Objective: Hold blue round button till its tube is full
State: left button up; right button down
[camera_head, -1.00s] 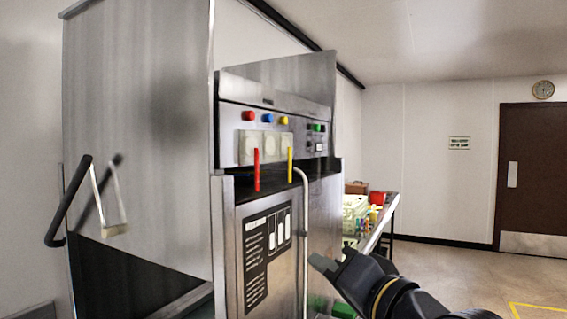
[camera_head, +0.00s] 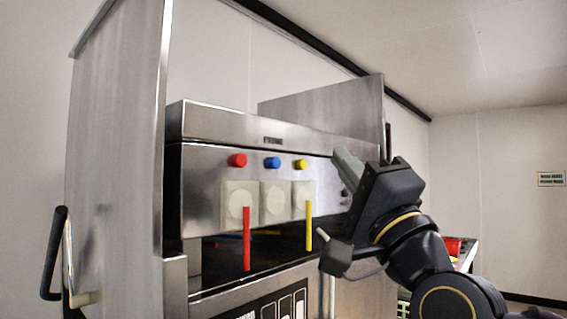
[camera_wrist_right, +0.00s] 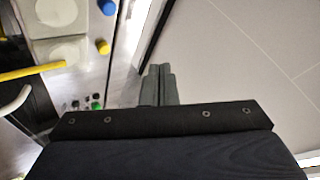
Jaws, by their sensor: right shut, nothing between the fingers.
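The blue round button (camera_head: 272,163) sits on the steel front panel between a red button (camera_head: 238,160) and a yellow button (camera_head: 301,164). It also shows in the right wrist view (camera_wrist_right: 107,7) at the top. Below the buttons are white square plates (camera_head: 274,203). A red tube (camera_head: 246,238) and a yellow tube (camera_head: 309,225) stand below; I see no blue tube clearly. My right gripper (camera_head: 345,162) is shut and empty, raised to the right of the yellow button and apart from the buttons. In the wrist view its fingers (camera_wrist_right: 158,84) are together. My left gripper is out of view.
A steel side panel (camera_head: 120,150) with a black handle (camera_head: 52,255) stands at the left. Small green buttons (camera_wrist_right: 97,105) show on the panel's right part in the wrist view. A red item (camera_head: 453,246) lies on a table behind my right arm.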

aim_at(275, 163)
jog(key=w+a+p, duration=0.5)
jog(key=a, duration=0.2)
dwell(0.5)
jog(key=shift+w+a, duration=0.15)
jog(key=shift+w, duration=0.05)
dwell(1.8)
jog(key=shift+w+a, duration=0.2)
jog(key=shift+a, duration=0.05)
